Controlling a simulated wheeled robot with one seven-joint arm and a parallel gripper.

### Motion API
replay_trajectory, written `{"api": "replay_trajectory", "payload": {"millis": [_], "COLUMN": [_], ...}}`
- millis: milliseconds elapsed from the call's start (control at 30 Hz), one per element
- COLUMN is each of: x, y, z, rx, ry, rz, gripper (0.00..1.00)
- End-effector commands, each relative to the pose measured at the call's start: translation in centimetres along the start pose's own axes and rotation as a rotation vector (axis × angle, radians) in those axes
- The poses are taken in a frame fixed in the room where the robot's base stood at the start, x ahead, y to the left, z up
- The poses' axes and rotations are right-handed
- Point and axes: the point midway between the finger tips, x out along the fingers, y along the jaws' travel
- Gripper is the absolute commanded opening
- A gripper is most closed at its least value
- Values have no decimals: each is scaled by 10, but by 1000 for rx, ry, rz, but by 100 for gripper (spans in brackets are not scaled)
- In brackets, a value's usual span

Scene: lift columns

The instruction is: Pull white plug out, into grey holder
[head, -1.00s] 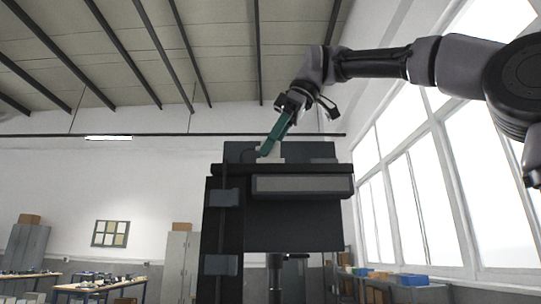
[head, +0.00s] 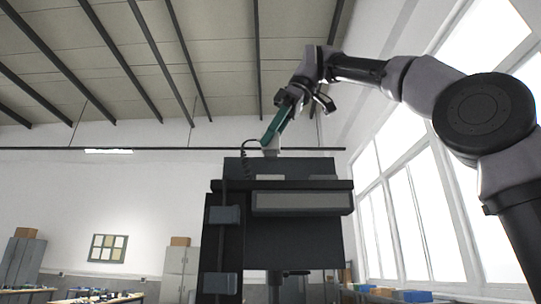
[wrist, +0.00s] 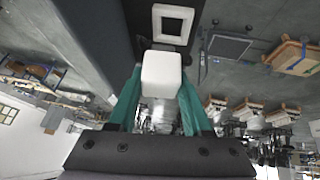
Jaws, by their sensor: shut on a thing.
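My gripper (head: 271,140) has long green fingers and is shut on the white plug (head: 271,150), tilted down above the dark station. In the wrist view the white plug (wrist: 162,75) sits between the two green fingers (wrist: 160,95). The plug is clear of the white square-rimmed socket (wrist: 173,9), whose opening looks empty. In the head view a low pale block, apparently this socket (head: 270,177), sits on the station top below the plug. A grey block (head: 323,177), perhaps the grey holder, sits to its right. A dark coiled cable (head: 246,158) hangs left of the plug.
The dark station (head: 280,228) has a back panel (head: 240,167) behind its top and a grey front strip (head: 302,203). Large windows stand at the right. Workbenches (head: 95,297) and cabinets are far behind. Air above the station top is free.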

Motion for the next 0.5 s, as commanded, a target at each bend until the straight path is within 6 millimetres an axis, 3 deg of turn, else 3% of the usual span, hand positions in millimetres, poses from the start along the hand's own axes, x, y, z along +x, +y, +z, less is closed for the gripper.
{"api": "replay_trajectory", "payload": {"millis": [200, 500], "x": [-21, -32], "y": [5, 5], "z": [-13, -20], "rx": [-3, 0], "ry": [-10, -2], "rz": [1, -2], "gripper": [0, 0]}}
